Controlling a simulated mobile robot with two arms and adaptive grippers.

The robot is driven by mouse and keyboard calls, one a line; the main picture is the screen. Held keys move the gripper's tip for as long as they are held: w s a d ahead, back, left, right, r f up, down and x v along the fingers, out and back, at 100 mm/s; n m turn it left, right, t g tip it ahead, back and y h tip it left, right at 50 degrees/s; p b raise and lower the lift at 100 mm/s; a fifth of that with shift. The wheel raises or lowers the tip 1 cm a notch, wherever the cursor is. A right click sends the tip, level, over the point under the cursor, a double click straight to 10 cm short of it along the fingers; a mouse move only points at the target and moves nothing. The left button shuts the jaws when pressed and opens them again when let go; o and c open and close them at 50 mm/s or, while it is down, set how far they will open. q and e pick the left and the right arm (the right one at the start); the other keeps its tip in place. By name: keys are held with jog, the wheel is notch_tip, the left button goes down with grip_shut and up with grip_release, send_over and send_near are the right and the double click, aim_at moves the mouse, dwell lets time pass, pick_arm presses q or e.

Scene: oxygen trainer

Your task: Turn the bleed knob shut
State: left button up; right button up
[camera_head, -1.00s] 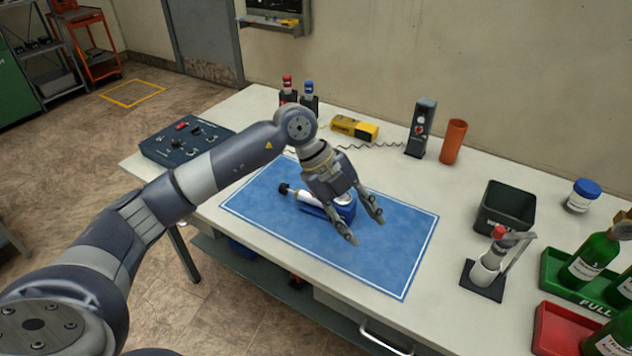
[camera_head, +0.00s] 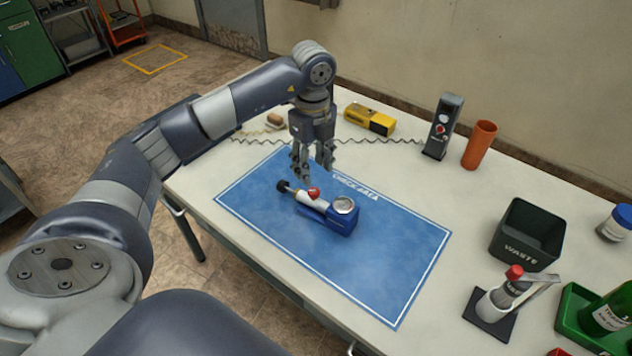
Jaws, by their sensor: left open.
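A device with a silver body and a blue base (camera_head: 325,220) lies on the blue mat (camera_head: 375,270). It has a red knob (camera_head: 313,193) on top, a black knob (camera_head: 283,186) at its left end and a round white gauge (camera_head: 344,205) at its right. I cannot tell which of these knobs is the bleed knob. My left gripper (camera_head: 314,174) points down just above and behind the red knob, open and empty, with its fingers apart. It appears clear of the device. My right gripper is not in view.
Behind the mat are a yellow box (camera_head: 369,119), a black upright unit (camera_head: 443,127) and an orange cup (camera_head: 479,145). At the right are a black waste bin (camera_head: 528,235), a stand with a red-topped cylinder (camera_head: 490,318) and a green tray (camera_head: 572,318). The mat's right half is clear.

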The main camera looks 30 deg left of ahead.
aim_at(314, 190)
pick_arm(q)
notch_tip(314, 190, down, 5)
jog(key=shift+f+p, duration=0.1)
jog(key=shift+p, duration=0.3)
notch_tip(314, 190, down, 2)
jog(key=shift+w+f, duration=0.1)
jog(key=shift+f, duration=0.15)
jog(key=shift+c, duration=0.9)
grip_shut()
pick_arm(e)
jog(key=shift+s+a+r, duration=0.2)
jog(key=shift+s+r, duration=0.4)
